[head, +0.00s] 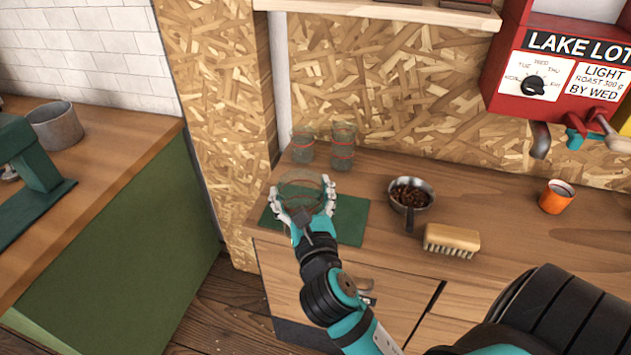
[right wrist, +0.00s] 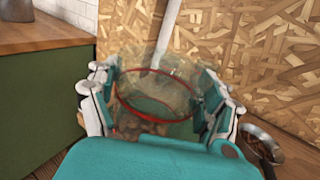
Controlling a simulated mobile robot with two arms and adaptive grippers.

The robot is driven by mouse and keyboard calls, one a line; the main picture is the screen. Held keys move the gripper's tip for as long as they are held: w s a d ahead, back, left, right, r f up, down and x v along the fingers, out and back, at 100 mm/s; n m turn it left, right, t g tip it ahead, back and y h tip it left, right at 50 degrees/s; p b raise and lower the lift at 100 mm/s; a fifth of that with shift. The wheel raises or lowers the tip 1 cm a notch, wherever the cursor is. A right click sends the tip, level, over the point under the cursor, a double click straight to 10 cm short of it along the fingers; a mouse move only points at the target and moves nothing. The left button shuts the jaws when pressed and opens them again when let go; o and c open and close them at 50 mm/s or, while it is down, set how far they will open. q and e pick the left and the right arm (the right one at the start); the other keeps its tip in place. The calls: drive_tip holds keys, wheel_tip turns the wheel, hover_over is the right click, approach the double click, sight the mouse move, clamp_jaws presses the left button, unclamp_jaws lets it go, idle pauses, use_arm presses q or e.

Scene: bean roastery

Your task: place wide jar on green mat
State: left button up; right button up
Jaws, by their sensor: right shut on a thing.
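The wide jar (head: 302,186) is clear glass with a reddish ring. My right gripper (head: 305,205) is shut on it, with fingers on both sides. In the right wrist view the jar (right wrist: 158,95) sits between the two fingers of the gripper (right wrist: 160,100). The green mat (head: 350,220) lies on the wooden counter. In the head view the jar is over the mat's left part; whether it touches the mat is hard to tell. My gripper hides part of the mat. My left gripper is not in view.
Behind the mat stand glass jars with red bands, one at the left (head: 302,145) and more at the right (head: 343,148). To the right are a metal scoop of beans (head: 411,194), a brush (head: 452,239) and an orange cup (head: 556,196). The counter's front edge is close to the mat.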

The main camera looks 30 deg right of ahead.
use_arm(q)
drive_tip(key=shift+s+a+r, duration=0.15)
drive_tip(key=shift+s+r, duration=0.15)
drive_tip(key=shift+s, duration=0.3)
use_arm(e)
drive_tip(key=shift+w+d+f, duration=0.75)
drive_tip(key=shift+w+d, duration=0.2)
drive_tip(key=shift+d, duration=0.25)
drive_tip(key=shift+w+d+f, duration=0.7)
drive_tip(key=shift+w+d, duration=0.2)
drive_tip(key=shift+d, duration=0.35)
drive_tip(key=shift+w+d+f, duration=0.75)
drive_tip(key=shift+w+d, duration=0.2)
drive_tip(key=shift+d, duration=0.25)
drive_tip(key=shift+f, duration=0.2)
drive_tip(key=o, duration=1.6)
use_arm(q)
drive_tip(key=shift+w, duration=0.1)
use_arm(e)
drive_tip(key=shift+r, duration=0.1)
